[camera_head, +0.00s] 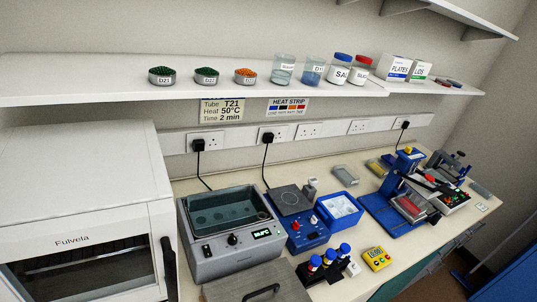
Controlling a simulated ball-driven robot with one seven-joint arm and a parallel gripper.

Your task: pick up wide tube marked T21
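Several tubes with blue caps (330,257) stand upright, close together, in a dark rack near the front edge of the bench. Red and yellow show below the caps. Their labels are too small to read, so I cannot tell which one is marked T21. A yellowish card (222,110) below the shelf reads "Tube T21, Heat 50°C, Time 2 min". My gripper is not in view.
A grey water bath (232,262) stands left of the tubes, with a flat lid (258,284) in front. A blue hotplate (302,240) and a blue ice tray (340,213) are behind the tubes. A yellow timer (377,258) is to their right. A white oven (80,220) fills the left.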

